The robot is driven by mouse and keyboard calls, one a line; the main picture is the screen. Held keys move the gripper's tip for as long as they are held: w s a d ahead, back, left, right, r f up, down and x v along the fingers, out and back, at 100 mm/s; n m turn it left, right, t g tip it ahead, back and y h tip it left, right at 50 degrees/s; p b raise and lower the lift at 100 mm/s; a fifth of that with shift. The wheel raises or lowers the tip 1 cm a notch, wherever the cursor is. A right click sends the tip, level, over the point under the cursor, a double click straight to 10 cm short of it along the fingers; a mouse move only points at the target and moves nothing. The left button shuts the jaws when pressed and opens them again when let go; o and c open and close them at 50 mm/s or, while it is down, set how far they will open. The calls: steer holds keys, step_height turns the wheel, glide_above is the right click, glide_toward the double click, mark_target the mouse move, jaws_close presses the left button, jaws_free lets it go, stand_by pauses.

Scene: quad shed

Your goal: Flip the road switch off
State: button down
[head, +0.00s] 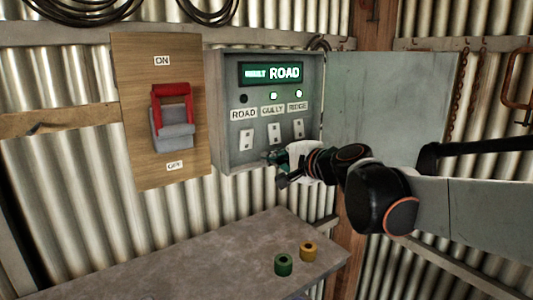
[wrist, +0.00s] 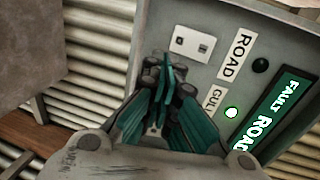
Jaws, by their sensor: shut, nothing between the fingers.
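The road switch (head: 246,139) is a small white plate under the ROAD label (head: 243,114), leftmost of three in an open grey box. It also shows in the wrist view (wrist: 192,45), uncovered, with two small dark marks; I cannot tell its position. The lamp above the ROAD label (head: 244,98) is dark. The green display (head: 271,73) reads FAULT ROAD. My gripper (head: 270,156) is shut and empty, in front of the box's lower part, below the gully switch (head: 274,133). In the wrist view its teal fingertips (wrist: 168,75) are beside the road switch; contact is unclear.
The ridge switch (head: 298,128) is at the right; the gully and ridge lamps are lit. A large red-handled lever (head: 172,115) is on a wooden board left of the box. The box door (head: 385,105) stands open at right. A bench (head: 200,262) below holds green and yellow rolls.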

steer(key=s+d+f+b, duration=0.1)
steer(key=s+d+f, duration=0.15)
steer(key=s, duration=0.25)
steer(key=s+d+f+n+g+h+b, duration=0.2)
steer(key=s+f+b, duration=0.6)
steer(key=f, duration=0.8)
steer(key=s+d+f+n+g+h+b, duration=0.2)
steer(key=s+d+f+n+h+b, duration=0.2)
steer(key=s+d+f+b, duration=0.3)
steer(key=s+d+f+n+g+h+b, duration=0.2)
steer(key=s+d+f+n+b, duration=0.3)
steer(key=f, duration=2)
steer(key=s+b, duration=0.4)
steer(key=b, duration=0.4)
steer(key=shift+s+h, duration=0.2)
steer(key=shift+h, duration=0.2)
